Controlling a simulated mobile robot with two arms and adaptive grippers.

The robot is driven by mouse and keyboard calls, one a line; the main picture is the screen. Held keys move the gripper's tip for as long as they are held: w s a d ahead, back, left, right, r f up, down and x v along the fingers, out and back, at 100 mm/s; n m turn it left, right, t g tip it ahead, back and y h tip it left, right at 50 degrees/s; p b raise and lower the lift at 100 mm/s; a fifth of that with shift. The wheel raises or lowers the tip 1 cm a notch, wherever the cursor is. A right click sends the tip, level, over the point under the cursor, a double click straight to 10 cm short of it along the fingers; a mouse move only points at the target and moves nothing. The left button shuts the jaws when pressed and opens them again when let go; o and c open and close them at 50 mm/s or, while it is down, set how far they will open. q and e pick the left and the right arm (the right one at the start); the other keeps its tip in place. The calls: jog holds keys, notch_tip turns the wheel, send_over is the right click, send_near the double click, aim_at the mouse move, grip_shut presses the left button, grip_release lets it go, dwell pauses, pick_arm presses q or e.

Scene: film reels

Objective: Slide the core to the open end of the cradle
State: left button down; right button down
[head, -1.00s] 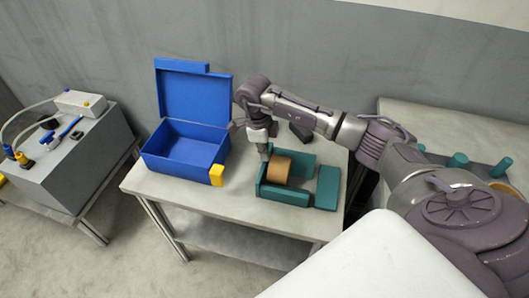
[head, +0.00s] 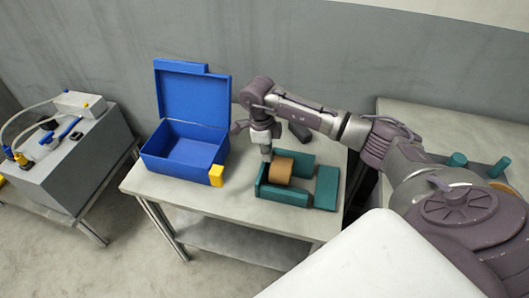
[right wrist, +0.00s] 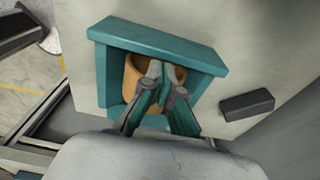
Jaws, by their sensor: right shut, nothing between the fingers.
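The core (head: 282,171) is an orange-brown cylinder sitting in the teal cradle (head: 284,196) on the table. In the right wrist view the core (right wrist: 131,74) shows partly behind my fingers, between the walls of the cradle (right wrist: 160,42). My right gripper (head: 267,157) is shut and empty. It points down at the left side of the core, by the cradle's left end wall. In the right wrist view the right gripper's fingertips (right wrist: 158,72) overlap the core; I cannot tell if they touch it. My left gripper is not in view.
A teal block (head: 327,187) is at the cradle's right side. An open blue case (head: 185,150) with a yellow latch (head: 216,175) stands left. A dark block (right wrist: 247,105) lies behind the cradle. A side table with teal pegs (head: 457,160) is at the right.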

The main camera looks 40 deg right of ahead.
aim_at(278, 160)
jog(key=shift+s+d+p, duration=0.55)
jog(key=shift+s+d, duration=1.25)
jog(key=shift+s, duration=0.3)
jog(key=shift+w+a+b, duration=0.45)
jog(key=shift+w+a, duration=0.35)
jog(key=shift+w, duration=0.15)
jog(key=shift+r+p, duration=2)
jog(key=shift+r, duration=1.05)
jog(key=shift+f, duration=0.1)
